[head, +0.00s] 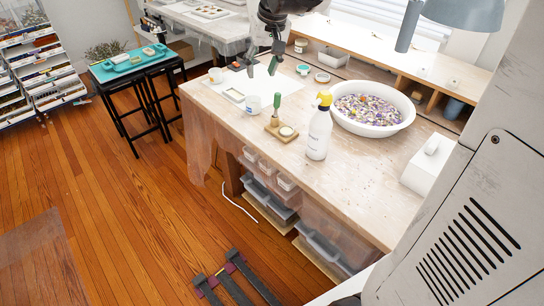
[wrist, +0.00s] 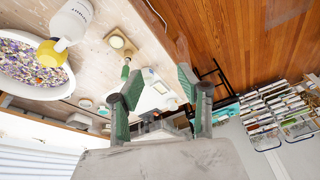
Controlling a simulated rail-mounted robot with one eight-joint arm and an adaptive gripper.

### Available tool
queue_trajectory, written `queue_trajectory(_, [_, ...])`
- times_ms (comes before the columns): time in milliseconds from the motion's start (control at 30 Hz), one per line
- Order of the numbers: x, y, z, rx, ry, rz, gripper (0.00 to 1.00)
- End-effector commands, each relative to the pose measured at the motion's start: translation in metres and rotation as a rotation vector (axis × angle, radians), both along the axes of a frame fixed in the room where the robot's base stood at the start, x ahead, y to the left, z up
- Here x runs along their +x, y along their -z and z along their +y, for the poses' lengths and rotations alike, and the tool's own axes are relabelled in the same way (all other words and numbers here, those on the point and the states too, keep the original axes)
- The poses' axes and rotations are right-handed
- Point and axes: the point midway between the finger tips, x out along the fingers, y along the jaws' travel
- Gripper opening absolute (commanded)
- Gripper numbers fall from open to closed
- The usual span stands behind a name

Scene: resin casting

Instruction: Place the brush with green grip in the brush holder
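The brush with green grip (head: 277,106) stands upright on the worktable, its green handle up. Its foot is at a small wooden block with a pale round disc (head: 278,138), which looks like the brush holder. I cannot tell whether the foot sits in a hole or only beside it. My gripper (head: 262,70) is open and empty, above the table and behind the brush. In the wrist view, my gripper (wrist: 158,84) has its two green-padded fingers wide apart. The green grip (wrist: 126,71) shows just beyond the left fingertip, and the wooden block (wrist: 128,51) lies past it.
A yellow-topped bottle (head: 319,130) is close on the right. A white basin of colored bits (head: 372,120) and a tissue box (head: 427,165) stand farther right. The table's front is mostly clear.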

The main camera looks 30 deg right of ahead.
Motion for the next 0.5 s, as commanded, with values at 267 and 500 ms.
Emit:
queue_trajectory(267, [-0.083,-0.003,0.041,-0.041,-0.026,-0.092,0.36])
queue_trajectory(500, [-0.151,0.013,0.066,-0.070,-0.049,-0.175,0.36])
